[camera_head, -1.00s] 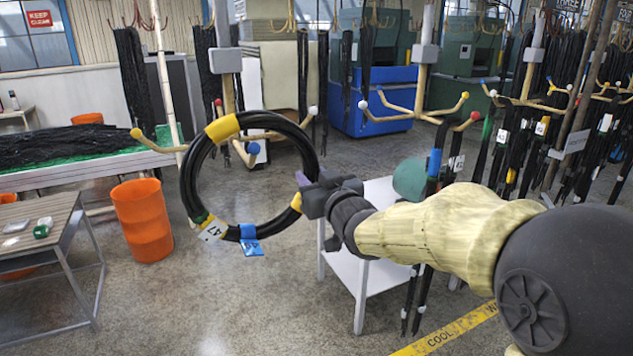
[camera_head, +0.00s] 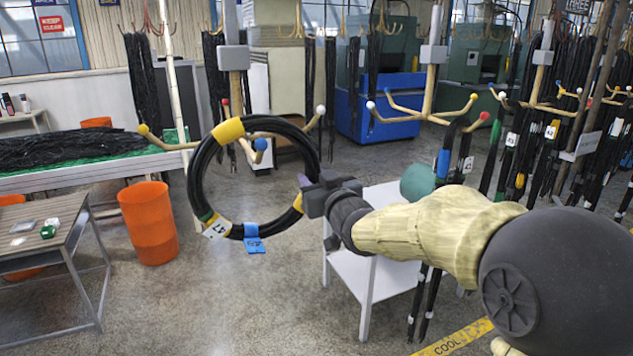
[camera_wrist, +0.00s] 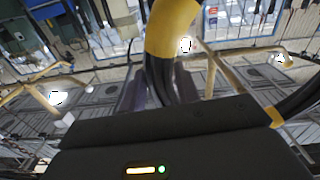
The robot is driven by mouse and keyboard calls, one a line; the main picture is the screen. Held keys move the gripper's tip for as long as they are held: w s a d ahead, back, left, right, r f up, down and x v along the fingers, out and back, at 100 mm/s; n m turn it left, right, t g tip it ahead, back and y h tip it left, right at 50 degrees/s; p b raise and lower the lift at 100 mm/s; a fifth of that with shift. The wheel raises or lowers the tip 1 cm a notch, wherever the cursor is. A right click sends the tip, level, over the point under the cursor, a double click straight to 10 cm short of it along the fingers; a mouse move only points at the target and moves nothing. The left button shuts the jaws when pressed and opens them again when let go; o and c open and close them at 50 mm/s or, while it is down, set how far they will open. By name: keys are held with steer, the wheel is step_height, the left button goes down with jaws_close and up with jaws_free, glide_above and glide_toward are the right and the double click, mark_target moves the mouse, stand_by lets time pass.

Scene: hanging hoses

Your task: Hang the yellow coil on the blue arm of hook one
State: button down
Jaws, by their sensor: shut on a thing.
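The yellow coil (camera_head: 228,130) is a black hose ring with yellow bands, a white tag marked 47 and a blue tag at its bottom. My gripper (camera_head: 304,192) is shut on its right side, and the ring hangs upright, facing the head camera. In the wrist view the coil's yellow band (camera_wrist: 172,30) rises from between the fingers (camera_wrist: 160,90). The near hook (camera_head: 233,58) stands behind the coil, with yellow, red, blue and white tips. Its blue tip (camera_head: 260,144) shows through the ring's opening, just below the top. Whether it passes through the ring I cannot tell.
A second hook (camera_head: 432,85) with loaded racks beyond stands to the right. A white side table (camera_head: 375,270) is below my arm. An orange bin (camera_head: 149,222) and a slatted table (camera_head: 45,232) stand left. The floor below the coil is clear.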

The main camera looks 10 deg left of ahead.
steer(key=shift+w+a+f+b, duration=0.15)
steer(key=shift+w+f+b, duration=0.1)
steer(key=shift+f+b, duration=0.2)
steer(key=shift+w+a+f+b, duration=0.15)
steer(key=shift+w+f+b, duration=0.05)
steer(key=shift+f+b, duration=0.25)
steer(key=shift+w+a+f+b, duration=0.1)
steer(key=shift+w+f+b, duration=0.05)
steer(key=shift+f+b, duration=0.4)
steer(key=shift+w+a+f+b, duration=0.1)
steer(key=shift+f+b, duration=0.35)
steer(key=shift+f, duration=0.1)
steer(key=c, duration=0.9)
jaws_free()
steer(key=shift+d, duration=0.1)
steer(key=shift+c, duration=0.2)
steer(key=shift+f, duration=0.15)
steer(key=b+v, duration=0.4)
steer(key=v, duration=1.3)
steer(key=shift+s+d, duration=0.15)
steer(key=shift+d, duration=0.05)
